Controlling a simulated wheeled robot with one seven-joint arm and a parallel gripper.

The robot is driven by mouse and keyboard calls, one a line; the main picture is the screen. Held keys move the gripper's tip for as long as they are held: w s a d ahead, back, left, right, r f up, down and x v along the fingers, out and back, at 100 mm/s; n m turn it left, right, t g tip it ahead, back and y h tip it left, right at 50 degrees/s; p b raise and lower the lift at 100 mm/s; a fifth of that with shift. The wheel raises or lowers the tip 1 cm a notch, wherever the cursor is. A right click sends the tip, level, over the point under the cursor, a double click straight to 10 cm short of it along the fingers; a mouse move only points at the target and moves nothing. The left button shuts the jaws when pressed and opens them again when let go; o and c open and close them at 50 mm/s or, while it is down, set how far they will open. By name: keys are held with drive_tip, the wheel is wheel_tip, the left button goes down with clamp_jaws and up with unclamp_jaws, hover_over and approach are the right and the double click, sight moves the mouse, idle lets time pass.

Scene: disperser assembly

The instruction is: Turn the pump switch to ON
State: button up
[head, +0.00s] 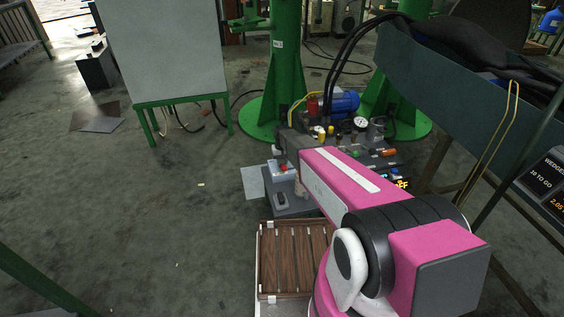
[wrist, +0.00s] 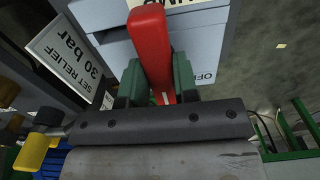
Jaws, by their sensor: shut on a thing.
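The pump switch shows in the wrist view as a red handle (wrist: 149,35) on a pale blue-grey box (wrist: 205,45). The box has a partly hidden, upside-down pump label at the picture's top and part of the word OFF (wrist: 207,77) beside the handle. My gripper (wrist: 159,82) has its two green fingers on either side of the red handle and is shut on it. In the head view, the grey box (head: 290,196) stands just beyond the wooden slatted case, with a small red part on it. My arm hides much of the area.
A white sign reading SET RELIEF 30 bar (wrist: 72,58) is left of the box in the wrist view. A yellow knob (wrist: 33,150) is below it. A blue motor (head: 344,102) and gauge (head: 360,123) stand behind. A slatted wooden case (head: 285,260) is in front; open floor lies left.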

drive_tip(key=o, duration=0.9)
wheel_tip(320, 180, up, 11)
drive_tip(key=shift+f, duration=0.1)
